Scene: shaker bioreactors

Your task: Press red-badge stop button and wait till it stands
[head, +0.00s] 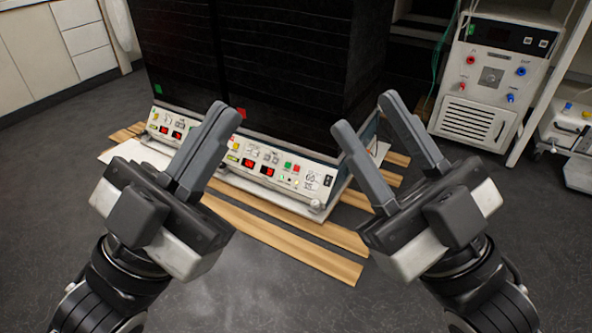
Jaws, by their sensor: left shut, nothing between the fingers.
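The black shaker cabinet (270,60) stands ahead of me with two white control panels along its lower front. A red badge (241,112) shows above the right-hand panel (318,181), partly behind my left gripper's fingertips. This panel has red lit displays (267,171), a green button (288,165) and a red button (296,168). A green badge (158,89) marks the left-hand panel (155,118). My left gripper (222,110) is shut and empty, covering part of the panels' middle. My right gripper (364,112) is open and empty, right of the red-badge panel.
Wooden slats (290,247) lie on the dark floor under and before the cabinet. A white instrument (492,75) with coloured knobs stands at the right on a rack. White drawers (85,38) stand at the far left.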

